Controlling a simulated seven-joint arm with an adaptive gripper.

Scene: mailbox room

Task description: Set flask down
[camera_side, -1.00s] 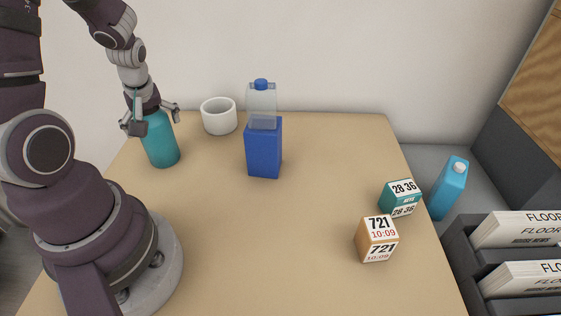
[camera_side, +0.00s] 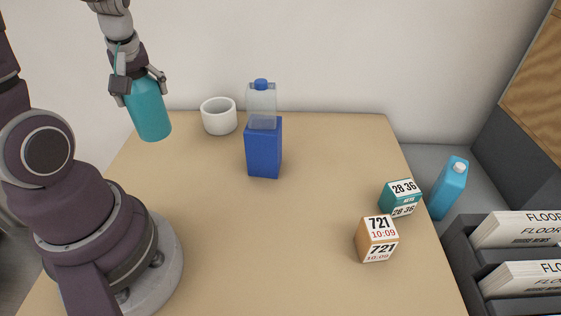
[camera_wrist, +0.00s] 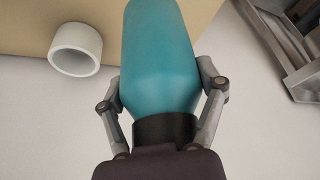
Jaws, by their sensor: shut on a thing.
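The teal flask (camera_side: 149,108) is in my gripper (camera_side: 139,84) at the back left of the table in the side view. My gripper is shut on its upper part, and the flask hangs slightly tilted, seemingly above the table. In the wrist view the flask (camera_wrist: 158,55) fills the middle, with its dark neck toward my gripper (camera_wrist: 162,105) and a finger on each side. The flask's base is out of the wrist view.
A white cup (camera_side: 219,117) stands right of the flask. A blue carton with a clear top (camera_side: 264,148) stands farther right. Two boxes, teal (camera_side: 400,198) and orange (camera_side: 377,239), sit at the table's right. The table's (camera_side: 240,235) middle front is clear.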

